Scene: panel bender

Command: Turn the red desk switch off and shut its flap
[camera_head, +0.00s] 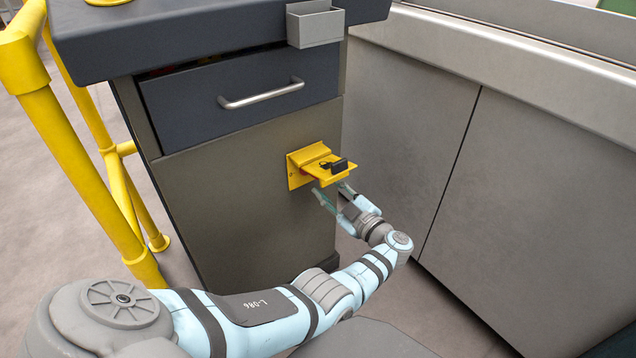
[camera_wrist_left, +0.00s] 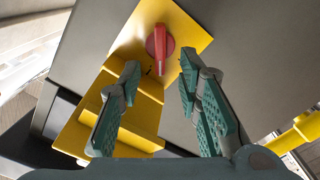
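The red switch (camera_wrist_left: 160,43) is a round knob with a raised grip, on a yellow plate (camera_wrist_left: 191,32) fixed to the desk front. The flap also shows in the left wrist view (camera_wrist_left: 140,125), beside the fingers. My left gripper (camera_head: 332,192) is just below the flap. In the left wrist view its fingers (camera_wrist_left: 160,64) are spread and empty, pointing at the knob, which lies just beyond the tips. My right gripper is out of view.
The desk (camera_head: 236,185) has a closed drawer (camera_head: 240,98) with a bar handle above the switch. A small grey bin (camera_head: 315,27) hangs from its top edge. A yellow railing (camera_head: 85,165) stands at left; grey machine panels (camera_head: 530,170) stand at right.

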